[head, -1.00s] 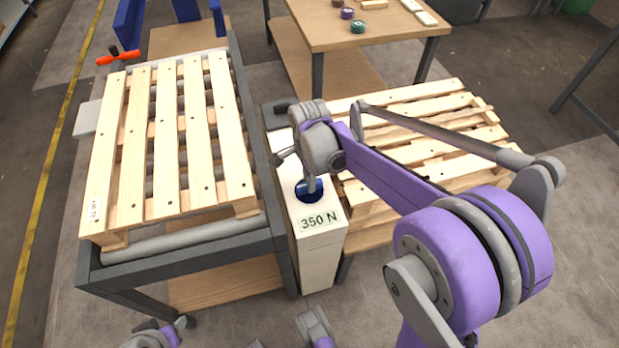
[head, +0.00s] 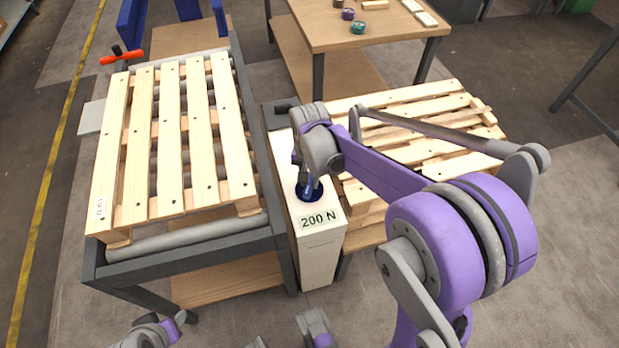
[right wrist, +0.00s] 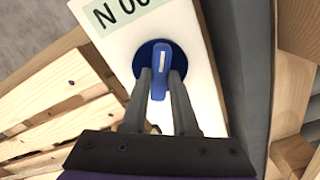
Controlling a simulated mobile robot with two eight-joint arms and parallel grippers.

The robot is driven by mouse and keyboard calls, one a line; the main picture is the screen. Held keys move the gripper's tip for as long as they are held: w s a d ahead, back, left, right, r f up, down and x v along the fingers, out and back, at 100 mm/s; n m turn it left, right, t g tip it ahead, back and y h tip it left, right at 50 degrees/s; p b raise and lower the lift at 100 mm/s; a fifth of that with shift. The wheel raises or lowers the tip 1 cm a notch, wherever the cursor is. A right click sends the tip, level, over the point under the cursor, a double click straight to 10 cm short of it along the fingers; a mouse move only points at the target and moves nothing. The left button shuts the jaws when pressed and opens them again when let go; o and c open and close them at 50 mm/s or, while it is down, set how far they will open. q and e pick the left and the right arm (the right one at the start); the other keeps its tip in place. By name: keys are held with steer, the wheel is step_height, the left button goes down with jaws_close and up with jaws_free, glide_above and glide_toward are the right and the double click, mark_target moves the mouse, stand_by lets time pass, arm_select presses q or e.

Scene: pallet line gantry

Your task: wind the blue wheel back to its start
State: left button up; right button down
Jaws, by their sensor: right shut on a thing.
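The blue wheel (head: 316,194) sits on top of a narrow white box (head: 320,262) with a label (head: 319,220) that reads 200 N. In the right wrist view the wheel (right wrist: 144,54) is a round disc with a raised blue bar (right wrist: 158,84) that has a white stripe. My right gripper (head: 308,184) comes down on the wheel from above. Its two fingers (right wrist: 159,88) lie on either side of the bar and are shut on it. The fingers hide part of the disc. A grey and purple part of my left arm shows at the bottom left; its jaws are not clear.
A wooden pallet (head: 172,140) lies on a grey roller frame (head: 180,255) left of the box. More stacked pallets (head: 440,130) stand to the right. A table (head: 370,35) with small coloured items is behind. An orange-red handle (head: 122,57) is at the far left.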

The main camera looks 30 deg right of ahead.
steer(key=n, duration=0.5)
steer(key=shift+n+p, duration=0.3)
steer(key=n, duration=0.6)
steer(key=shift+p, duration=0.3)
steer(key=n, duration=0.6)
steer(key=shift+n, duration=0.4)
steer(key=n, duration=0.5)
steer(key=shift+n+p, duration=0.3)
steer(key=shift+p, duration=0.05)
steer(key=c, duration=0.7)
jaws_free()
